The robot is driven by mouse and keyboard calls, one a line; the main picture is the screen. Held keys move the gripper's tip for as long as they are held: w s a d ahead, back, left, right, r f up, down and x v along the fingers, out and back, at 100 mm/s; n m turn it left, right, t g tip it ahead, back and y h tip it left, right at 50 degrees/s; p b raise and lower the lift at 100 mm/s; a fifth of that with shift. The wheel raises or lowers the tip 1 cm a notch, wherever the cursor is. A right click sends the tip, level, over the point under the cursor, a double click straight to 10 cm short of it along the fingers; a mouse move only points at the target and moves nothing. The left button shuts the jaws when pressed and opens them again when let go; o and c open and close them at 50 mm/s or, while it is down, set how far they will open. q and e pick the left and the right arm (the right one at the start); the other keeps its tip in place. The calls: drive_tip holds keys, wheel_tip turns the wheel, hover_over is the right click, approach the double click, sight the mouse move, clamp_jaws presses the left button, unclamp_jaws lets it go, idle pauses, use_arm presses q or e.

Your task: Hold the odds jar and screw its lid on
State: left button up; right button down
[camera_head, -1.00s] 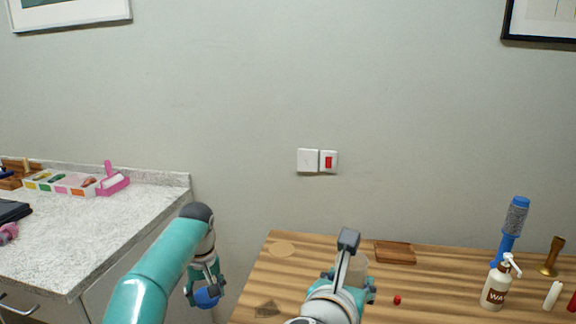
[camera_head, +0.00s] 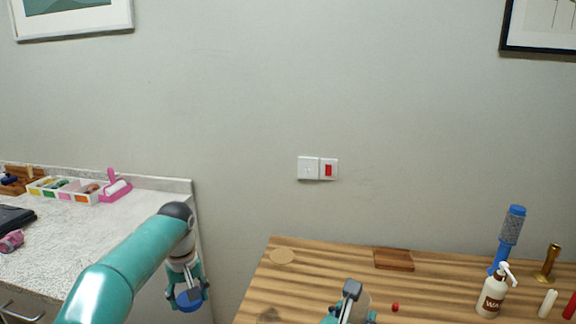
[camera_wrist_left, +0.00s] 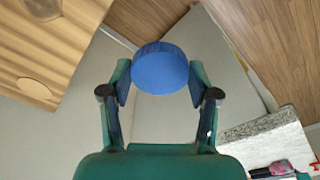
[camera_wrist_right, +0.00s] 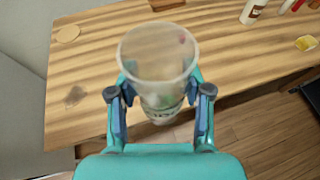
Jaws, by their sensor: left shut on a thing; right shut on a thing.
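In the head view the right gripper (camera_head: 347,308) is at the bottom edge, in front of the wooden table, and hides most of the jar. The blue round lid (camera_wrist_left: 160,70) is held between the fingers of my left gripper (camera_wrist_left: 160,82). In the head view the lid (camera_head: 189,301) hangs left of the table, well apart from the jar.
A speckled counter (camera_head: 90,235) stands at left, with a gap between.

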use_arm(q)
drive_tip(key=s+d+f+m+p, duration=0.3)
drive_tip(key=s+f+m+p, duration=0.1)
drive_tip(key=s+f, duration=0.7)
drive_tip(key=s+m, duration=0.1)
drive_tip(key=s, duration=0.2)
drive_tip(key=shift+s+d+m+h, duration=0.15)
drive_tip(key=shift+m+h, duration=0.15)
use_arm(e)
drive_tip(key=s+d+f+m+g+h, duration=0.2)
drive_tip(key=s+d+f, duration=0.1)
drive_tip(key=f, duration=0.4)
drive_tip(key=s+d+f+m+g+h, duration=0.1)
drive_tip(key=d+f, duration=0.3)
drive_tip(key=f, duration=0.4)
drive_tip(key=shift+s+d+m+g+h, duration=0.25)
drive_tip(key=shift+s+m+g+h, duration=0.25)
drive_tip(key=shift+s+m, duration=0.4)
use_arm(q)
drive_tip(key=shift+r, duration=0.1)
use_arm(e)
drive_tip(key=shift+t, duration=0.3)
drive_tip(key=w+a+f+n+t+y, duration=0.2)
drive_tip(key=a+n+t+y, duration=0.2)
drive_tip(key=a, duration=1.1)
drive_tip(key=n+y, duration=0.3)
drive_tip(key=n, duration=0.1)
drive_tip(key=shift+a+t+y, duration=0.2)
drive_tip(key=shift+t+y, duration=0.2)
